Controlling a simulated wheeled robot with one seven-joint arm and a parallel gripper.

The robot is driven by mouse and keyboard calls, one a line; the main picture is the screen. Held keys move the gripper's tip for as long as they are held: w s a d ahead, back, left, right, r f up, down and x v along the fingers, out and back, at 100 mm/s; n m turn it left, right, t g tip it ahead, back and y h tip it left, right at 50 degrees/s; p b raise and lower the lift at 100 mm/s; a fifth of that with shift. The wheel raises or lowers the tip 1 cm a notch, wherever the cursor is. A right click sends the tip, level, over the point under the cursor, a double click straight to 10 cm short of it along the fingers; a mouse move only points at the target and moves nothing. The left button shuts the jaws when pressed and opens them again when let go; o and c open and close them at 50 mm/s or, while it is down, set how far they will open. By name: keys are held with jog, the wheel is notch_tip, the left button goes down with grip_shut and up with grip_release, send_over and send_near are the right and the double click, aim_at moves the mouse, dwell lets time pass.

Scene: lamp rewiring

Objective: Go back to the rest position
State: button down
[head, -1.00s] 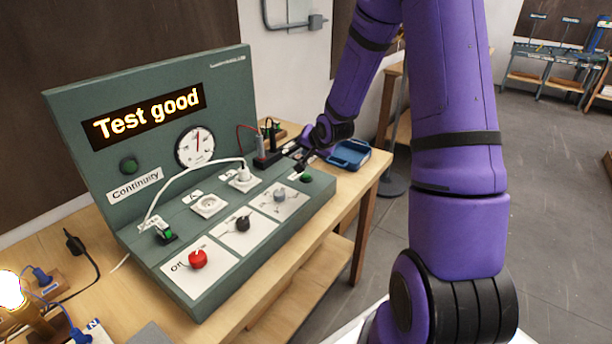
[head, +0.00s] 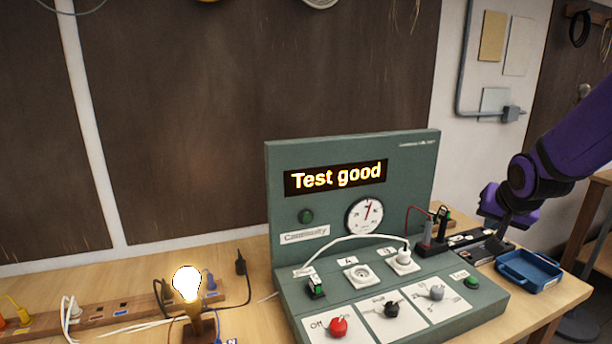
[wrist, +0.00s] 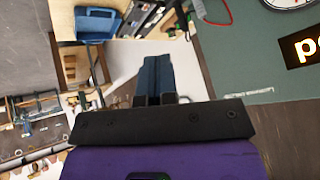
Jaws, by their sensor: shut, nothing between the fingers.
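My gripper (head: 497,240) is at the right side of the green test panel (head: 420,160), above the back of the bench by the blue tray. In the wrist view its fingers (wrist: 155,78) are together with nothing between them. The panel's display (head: 336,178) reads "Test good". A white cable (head: 345,237) runs across the panel to a socket. A lit bulb (head: 187,282) stands on a brass-coloured holder left of the panel.
The blue tray (head: 528,270) lies near the bench's right end. A black block with red and black plugs (head: 432,247) sits beside the panel. A wooden strip with cords (head: 110,308) lies at the left. A pipe (head: 465,80) runs on the wall behind.

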jog(key=s+a+r+n, duration=0.2)
jog(key=s+a+r, duration=0.1)
jog(key=s, duration=0.5)
jog(key=s+a+r+n+g+y, duration=0.1)
jog(key=s+a+r+n, duration=0.1)
jog(key=s, duration=0.7)
jog(key=s+a+r+n+g, duration=0.1)
jog(key=s+a+r, duration=0.3)
jog(key=s+r, duration=0.2)
jog(key=shift+s+n+y, duration=0.4)
jog(key=shift+s, duration=0.8)
